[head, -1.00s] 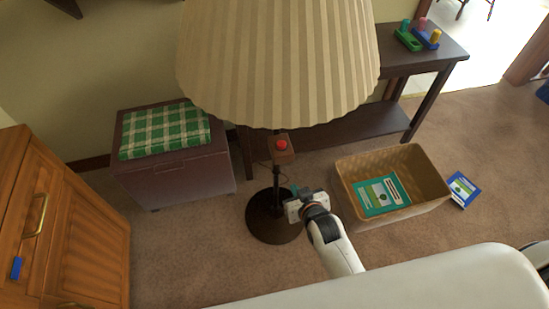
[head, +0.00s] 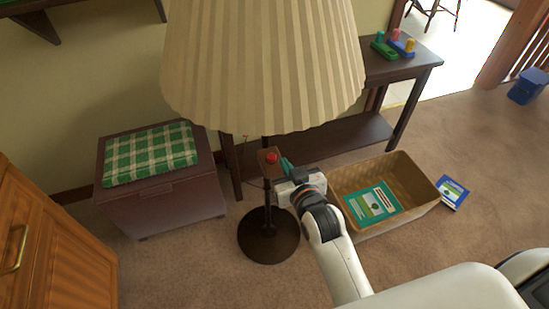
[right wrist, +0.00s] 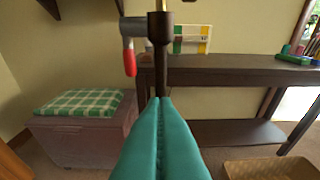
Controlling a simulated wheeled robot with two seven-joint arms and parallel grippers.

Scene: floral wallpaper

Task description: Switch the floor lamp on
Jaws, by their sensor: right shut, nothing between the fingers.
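The floor lamp has a large pleated beige shade (head: 262,65), a dark pole and a round dark base (head: 268,236). In the right wrist view the shut fingers (right wrist: 158,102) point at the dark pole (right wrist: 160,60). My left gripper is not in view.
A dark side table (head: 400,66) holding colourful pegs stands behind the lamp. A wicker basket (head: 415,185) with a green book is right of my arm. A chest (head: 165,205) with a checked cushion stands left. A red-handled object (right wrist: 129,58) shows left of the pole.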

